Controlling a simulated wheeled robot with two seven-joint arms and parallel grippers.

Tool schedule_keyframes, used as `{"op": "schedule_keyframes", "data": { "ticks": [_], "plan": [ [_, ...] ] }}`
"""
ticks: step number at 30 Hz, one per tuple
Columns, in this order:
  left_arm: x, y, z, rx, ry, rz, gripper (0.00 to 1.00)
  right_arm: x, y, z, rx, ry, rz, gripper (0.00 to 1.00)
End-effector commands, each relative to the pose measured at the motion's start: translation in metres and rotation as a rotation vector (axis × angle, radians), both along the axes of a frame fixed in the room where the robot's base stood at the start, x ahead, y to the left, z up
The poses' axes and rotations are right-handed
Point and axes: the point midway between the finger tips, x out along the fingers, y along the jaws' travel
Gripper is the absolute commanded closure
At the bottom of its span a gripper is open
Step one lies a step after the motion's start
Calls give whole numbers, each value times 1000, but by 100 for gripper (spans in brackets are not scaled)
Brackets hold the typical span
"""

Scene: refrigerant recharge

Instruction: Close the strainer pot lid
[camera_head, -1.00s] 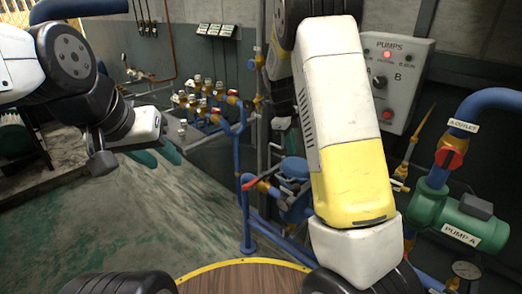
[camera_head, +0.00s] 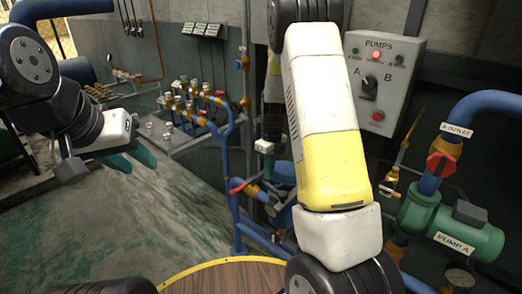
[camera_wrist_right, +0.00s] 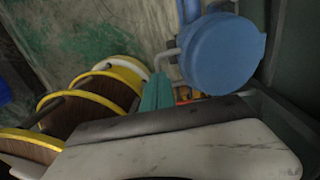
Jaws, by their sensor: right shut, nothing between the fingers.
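The blue strainer pot (camera_head: 284,174) is partly hidden behind my right arm in the head view. In the right wrist view its round blue lid (camera_wrist_right: 225,55) shows at the upper right; I cannot tell how far it stands open. My right gripper (camera_head: 268,166) points down beside the pot in the head view, mostly hidden by my arm. In the right wrist view its teal fingers (camera_wrist_right: 157,92) are shut and empty, left of and below the lid. My left gripper (camera_head: 133,160) hangs over the floor at the left, its teal fingers apart and empty.
The PUMPS control box (camera_head: 384,80) is on the wall. Green pump A (camera_head: 455,228) and blue pipes stand at the right. A valve bench (camera_head: 185,130) is at the back left. A round wooden top with a yellow rim (camera_head: 225,275) is in front. The left floor is clear.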

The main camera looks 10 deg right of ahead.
Motion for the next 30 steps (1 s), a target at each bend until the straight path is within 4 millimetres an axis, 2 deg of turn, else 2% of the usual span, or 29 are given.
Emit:
{"op": "schedule_keyframes", "data": {
  "ticks": [1, 6, 18, 26, 30],
  "plan": [
    [0, 0, 0, 0, 0, 0, 64, -1, 0, -7, 0, 4, -2, 100],
    [0, 0, 0, 0, 0, 0, 64, -1, 1, -19, -1, 1, 0, 100],
    [0, 0, 0, 0, 0, 0, 64, -1, 1, -23, -1, 1, 0, 100],
    [0, 0, 0, 0, 0, 0, 64, -8, 9, -64, -1, 4, 0, 100],
    [0, 0, 0, 0, 0, 0, 64, -8, 10, -74, -1, 0, -1, 100]
  ]
}}
